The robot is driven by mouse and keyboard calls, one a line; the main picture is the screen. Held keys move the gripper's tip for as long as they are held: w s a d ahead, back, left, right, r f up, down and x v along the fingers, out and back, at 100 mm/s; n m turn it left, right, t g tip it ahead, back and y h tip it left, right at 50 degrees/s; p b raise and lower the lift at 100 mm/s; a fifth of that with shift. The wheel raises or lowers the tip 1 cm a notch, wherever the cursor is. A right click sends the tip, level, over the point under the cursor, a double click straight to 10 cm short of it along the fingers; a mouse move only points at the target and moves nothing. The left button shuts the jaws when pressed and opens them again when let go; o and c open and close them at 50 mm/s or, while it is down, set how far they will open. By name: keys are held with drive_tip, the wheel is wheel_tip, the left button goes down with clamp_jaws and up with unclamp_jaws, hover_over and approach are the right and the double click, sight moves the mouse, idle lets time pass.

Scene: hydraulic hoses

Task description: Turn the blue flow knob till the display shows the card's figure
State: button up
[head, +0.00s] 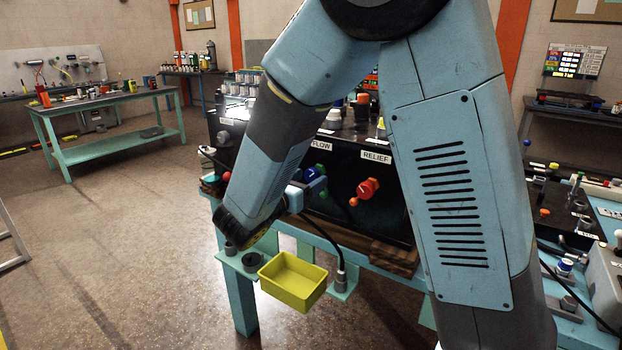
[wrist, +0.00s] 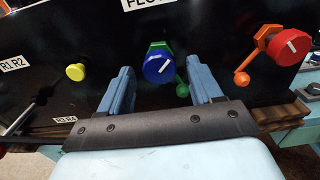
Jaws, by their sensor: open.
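The blue flow knob (wrist: 159,68) sits on the black panel below a partly cut-off label in the wrist view. Its white pointer line tilts up to the right, and green parts show behind it. My gripper (wrist: 161,74) is open, one finger on each side of the blue knob, with visible gaps. I cannot tell how far the fingertips reach along the knob's depth. In the head view the blue knob (head: 310,174) shows under the FLOW label (head: 322,146), beside my gripper (head: 306,190). I can make out no display reading or card figure; my arm covers part of the bench.
A red RELIEF knob (wrist: 291,46) with an orange lever is on the right of the panel. A yellow knob (wrist: 75,72) is on the left. A yellow bin (head: 292,282) and a black hose (head: 325,240) are below the panel.

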drive_tip(key=v, duration=1.1)
drive_tip(key=shift+s+a, duration=0.2)
drive_tip(key=shift+a, duration=0.05)
